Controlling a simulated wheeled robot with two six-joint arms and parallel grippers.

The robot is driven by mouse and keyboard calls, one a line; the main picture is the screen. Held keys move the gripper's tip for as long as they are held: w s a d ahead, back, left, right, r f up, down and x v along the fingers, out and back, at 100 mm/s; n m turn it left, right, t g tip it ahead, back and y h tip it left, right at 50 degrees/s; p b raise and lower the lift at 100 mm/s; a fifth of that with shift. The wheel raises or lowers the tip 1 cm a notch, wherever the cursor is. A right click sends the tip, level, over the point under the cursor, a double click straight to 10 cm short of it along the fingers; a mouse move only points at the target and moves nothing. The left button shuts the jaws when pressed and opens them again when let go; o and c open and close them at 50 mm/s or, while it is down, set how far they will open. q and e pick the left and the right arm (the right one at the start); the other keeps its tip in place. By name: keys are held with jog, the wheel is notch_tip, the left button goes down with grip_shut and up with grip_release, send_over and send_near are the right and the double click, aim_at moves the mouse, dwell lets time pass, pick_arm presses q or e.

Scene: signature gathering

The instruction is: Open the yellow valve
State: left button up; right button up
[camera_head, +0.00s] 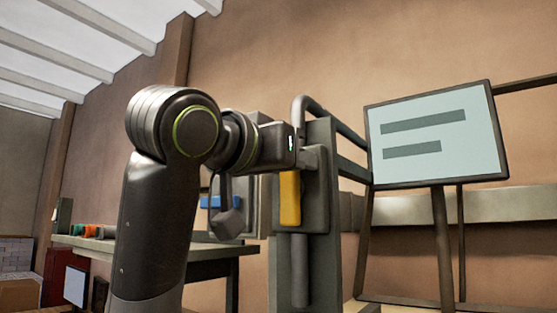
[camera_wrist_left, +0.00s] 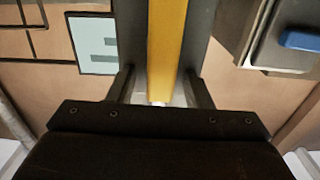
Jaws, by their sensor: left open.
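The yellow valve handle (camera_head: 290,198) hangs as an upright bar on a grey post, above a vertical grey pipe. In the left wrist view the yellow handle (camera_wrist_left: 166,40) runs down the middle of the picture. My left gripper (camera_head: 308,158) is at the handle's upper end, its arm coming in from the left. In the left wrist view my left gripper (camera_wrist_left: 160,86) is open, with one finger on each side of the handle. Whether the fingers touch it I cannot tell. My right gripper is not in view.
A blue handle (camera_head: 214,202) on a grey box is behind my left arm; it also shows in the left wrist view (camera_wrist_left: 300,41). A grey table (camera_head: 205,249) stands behind the arm. A framed sign (camera_head: 437,135) stands on legs to the right.

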pick_arm(q)
jog(key=b+v, duration=0.7)
jog(key=v, duration=1)
jog(key=shift+s+b, duration=0.2)
jog(key=shift+b, duration=0.1)
jog(key=shift+a, duration=0.15)
